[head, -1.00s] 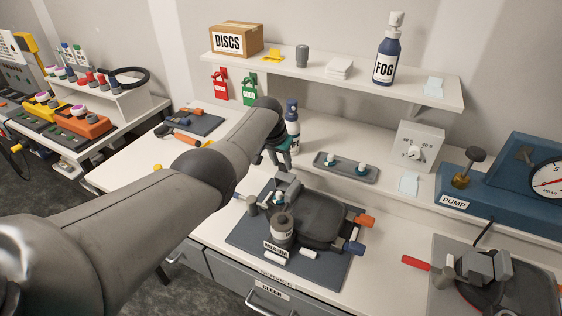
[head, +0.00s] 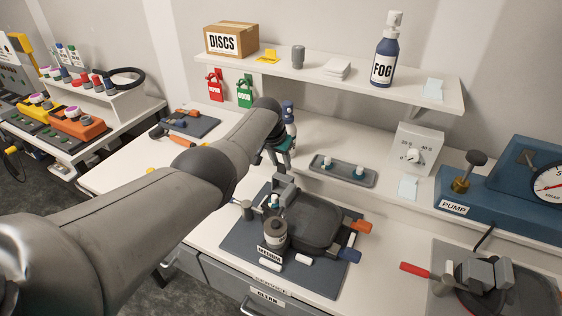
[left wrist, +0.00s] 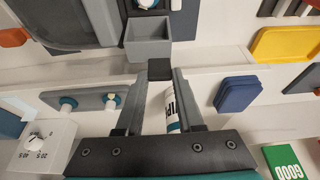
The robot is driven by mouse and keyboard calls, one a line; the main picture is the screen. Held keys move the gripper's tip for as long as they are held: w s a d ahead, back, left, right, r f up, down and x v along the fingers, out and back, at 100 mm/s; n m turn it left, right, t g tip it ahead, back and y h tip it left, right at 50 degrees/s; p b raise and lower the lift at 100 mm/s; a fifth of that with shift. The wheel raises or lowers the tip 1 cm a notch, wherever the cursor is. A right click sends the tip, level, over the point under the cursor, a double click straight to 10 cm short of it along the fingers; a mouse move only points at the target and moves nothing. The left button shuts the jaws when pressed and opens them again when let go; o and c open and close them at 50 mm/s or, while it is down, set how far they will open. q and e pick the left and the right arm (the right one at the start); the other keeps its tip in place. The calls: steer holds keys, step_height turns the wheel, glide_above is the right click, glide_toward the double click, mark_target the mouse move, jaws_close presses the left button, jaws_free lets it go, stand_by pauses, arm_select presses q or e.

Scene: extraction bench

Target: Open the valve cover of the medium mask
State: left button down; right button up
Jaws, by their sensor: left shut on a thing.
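The medium mask (head: 317,222) lies on a dark mat (head: 240,238) with a MEDIUM label, beside a grey canister (head: 275,236). Its grey valve cover (head: 284,188) stands raised at the mask's back left, with a small teal and white valve part showing below it. In the left wrist view the valve cover (left wrist: 149,45) shows as a hollow grey box with a dark tab (left wrist: 160,69). My left gripper (head: 283,167) is above the cover, its fingertips shut on that tab. My right gripper is out of view.
A grey tray (head: 343,171) with two small valves, a control box (head: 418,150) and a blue pump (head: 500,200) stand behind and to the right. Another mask (head: 490,290) lies at the right front. A shelf (head: 340,78) overhangs the bench's back.

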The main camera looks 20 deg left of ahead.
arm_select(q)
steer(key=shift+w+r, duration=0.25)
steer(key=c, duration=0.8)
jaws_free()
steer(key=shift+c, duration=0.2)
steer(key=o, duration=0.3)
steer(key=shift+f, duration=0.15)
steer(key=shift+s, duration=0.1)
